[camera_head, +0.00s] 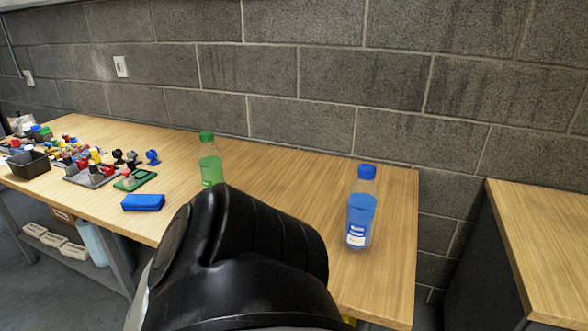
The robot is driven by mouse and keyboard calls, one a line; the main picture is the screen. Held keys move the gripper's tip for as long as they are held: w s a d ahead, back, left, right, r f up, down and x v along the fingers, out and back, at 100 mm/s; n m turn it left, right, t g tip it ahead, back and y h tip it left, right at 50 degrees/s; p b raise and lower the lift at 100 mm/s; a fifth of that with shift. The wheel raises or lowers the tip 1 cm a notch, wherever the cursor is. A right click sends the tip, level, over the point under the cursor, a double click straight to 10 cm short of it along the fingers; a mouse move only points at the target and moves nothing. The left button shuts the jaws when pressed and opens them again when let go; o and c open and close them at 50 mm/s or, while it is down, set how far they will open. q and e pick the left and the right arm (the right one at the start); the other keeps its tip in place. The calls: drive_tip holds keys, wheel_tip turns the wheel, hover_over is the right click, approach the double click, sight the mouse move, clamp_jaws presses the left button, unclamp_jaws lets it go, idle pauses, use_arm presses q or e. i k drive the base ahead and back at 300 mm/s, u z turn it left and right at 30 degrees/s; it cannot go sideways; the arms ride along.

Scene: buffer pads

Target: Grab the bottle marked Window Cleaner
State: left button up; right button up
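A clear bottle with blue liquid, a blue cap and a white-and-blue label (360,212) stands upright near the right end of the wooden table. The label's text is too small to read. A second bottle with green liquid and a green cap (209,160) stands upright further left, its lower part partly hidden behind my black arm. I cannot tell from the labels which bottle is marked Window Cleaner. Neither of my grippers shows in the head view.
A blue box-like item (143,202) lies on the wooden table (300,178) near its front edge. Several colourful small parts and a dark bin (29,165) crowd the left end. Another wooden-topped surface (545,235) stands at the right, across a gap. A block wall is behind.

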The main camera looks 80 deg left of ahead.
sight(363, 196)
drive_tip(key=u, duration=2.65)
